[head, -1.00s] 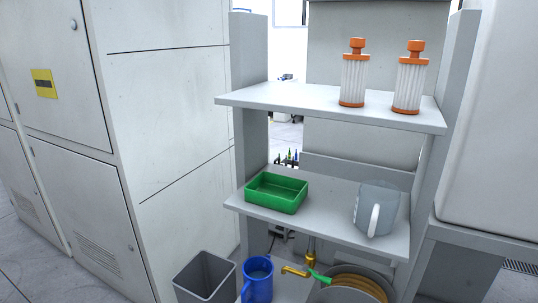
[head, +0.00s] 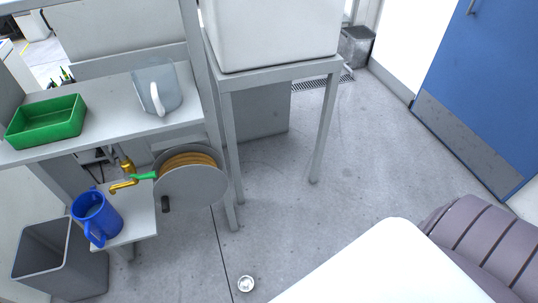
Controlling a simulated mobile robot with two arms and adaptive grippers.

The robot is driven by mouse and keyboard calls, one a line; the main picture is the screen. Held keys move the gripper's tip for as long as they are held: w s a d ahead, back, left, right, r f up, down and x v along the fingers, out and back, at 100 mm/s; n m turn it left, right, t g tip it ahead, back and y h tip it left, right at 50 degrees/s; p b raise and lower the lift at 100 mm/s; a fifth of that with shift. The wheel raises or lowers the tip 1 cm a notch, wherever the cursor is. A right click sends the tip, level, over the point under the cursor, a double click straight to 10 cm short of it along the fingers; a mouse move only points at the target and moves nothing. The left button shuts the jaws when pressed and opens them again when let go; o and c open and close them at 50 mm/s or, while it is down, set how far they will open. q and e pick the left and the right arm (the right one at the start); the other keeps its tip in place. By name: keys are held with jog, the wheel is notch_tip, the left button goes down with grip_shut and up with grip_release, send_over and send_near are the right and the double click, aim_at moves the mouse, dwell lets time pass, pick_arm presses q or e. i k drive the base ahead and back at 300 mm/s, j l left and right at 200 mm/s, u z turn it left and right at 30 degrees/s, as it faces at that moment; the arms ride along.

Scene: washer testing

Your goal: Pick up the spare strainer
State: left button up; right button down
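A small round white or silver thing (head: 246,284) lies on the floor near the bottom middle of the head view. It looks like a small drain strainer, but it is too small to be sure. Neither of my grippers is in view.
The shelf (head: 90,142) at the left holds a green tray (head: 45,127) and a clear jug (head: 158,90). Below are a brass tap (head: 124,186), a hose reel (head: 192,189), a blue jug (head: 95,217) and a grey bin (head: 62,265). The middle floor (head: 290,215) is clear.

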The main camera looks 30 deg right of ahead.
aim_at(245, 284)
jog(key=k+z, duration=0.5)
jog(key=k, duration=0.45)
